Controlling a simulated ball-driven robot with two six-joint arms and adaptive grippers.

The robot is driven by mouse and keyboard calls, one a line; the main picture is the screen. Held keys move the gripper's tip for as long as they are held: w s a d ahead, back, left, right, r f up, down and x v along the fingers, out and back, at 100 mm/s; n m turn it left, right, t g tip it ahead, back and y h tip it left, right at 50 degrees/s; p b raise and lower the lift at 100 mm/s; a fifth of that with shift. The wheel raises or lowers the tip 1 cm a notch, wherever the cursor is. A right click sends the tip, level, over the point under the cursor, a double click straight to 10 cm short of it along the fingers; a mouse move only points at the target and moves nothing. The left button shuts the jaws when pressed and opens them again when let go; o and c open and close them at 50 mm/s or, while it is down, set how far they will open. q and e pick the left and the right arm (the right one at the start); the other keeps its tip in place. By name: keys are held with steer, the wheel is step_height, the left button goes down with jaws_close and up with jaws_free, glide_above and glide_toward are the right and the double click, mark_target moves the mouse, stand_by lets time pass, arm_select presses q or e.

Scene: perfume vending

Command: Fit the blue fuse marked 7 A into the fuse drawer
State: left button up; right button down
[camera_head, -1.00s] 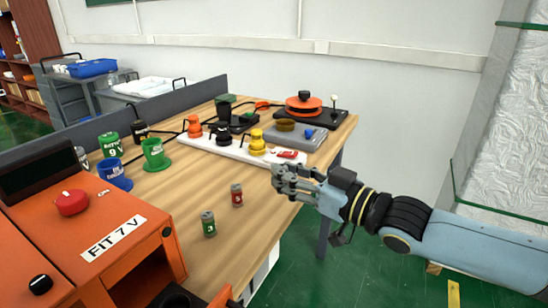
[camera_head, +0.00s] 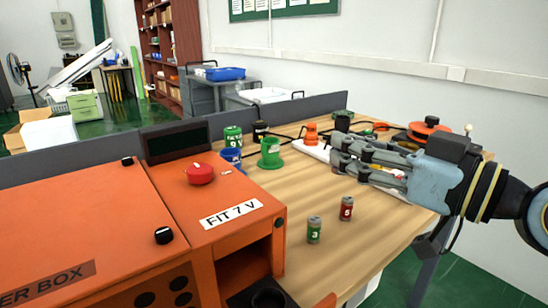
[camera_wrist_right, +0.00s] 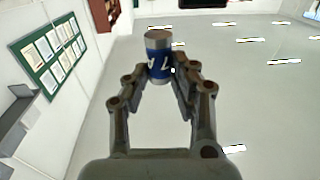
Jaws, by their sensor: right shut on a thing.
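The blue fuse (camera_wrist_right: 158,57), with a silver cap and white marking that reads like 7 A, is between the fingertips of my right gripper (camera_wrist_right: 160,75) in the right wrist view. In the head view my right gripper (camera_head: 338,158) is above the far right part of the table, and I cannot make out the fuse there. My left gripper is not in view.
A green fuse (camera_head: 314,231) marked 3 and a red fuse (camera_head: 346,209) marked 5 stand on the wooden table (camera_head: 320,262) between the box and my gripper. A grey barrier (camera_head: 80,157) runs along the back.

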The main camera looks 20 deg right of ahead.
steer(key=d+f+m+t+h+p, duration=0.1)
steer(key=d+f+m+h+p, duration=0.2)
steer(key=d+f, duration=0.6)
steer(key=d+h+p, duration=0.1)
steer(key=d+h, duration=0.1)
steer(key=d, duration=0.1)
steer(key=shift+s+d+f+t+p, duration=0.25)
steer(key=shift+d+f+t+p, duration=0.1)
steer(key=shift+f+t+p, duration=0.05)
steer(key=w+f+b, duration=0.1)
steer(key=b, duration=0.1)
steer(key=w+f+b, duration=0.1)
steer(key=w, duration=0.1)
steer(key=w+d+f+b, duration=0.1)
steer(key=w+b, duration=0.1)
steer(key=shift+f+b, duration=0.25)
steer(key=shift+b, duration=0.05)
steer(key=shift+m, duration=0.3)
steer(key=w, duration=0.2)
steer(key=w+d+f, duration=0.1)
steer(key=w+f, duration=0.1)
steer(key=w, duration=0.1)
steer(key=shift+w+d, duration=0.15)
steer(key=shift+w, duration=0.15)
steer(key=w+f, duration=0.2)
steer(key=w, duration=0.1)
steer(key=shift+w+d, duration=0.15)
steer(key=shift+d, duration=0.25)
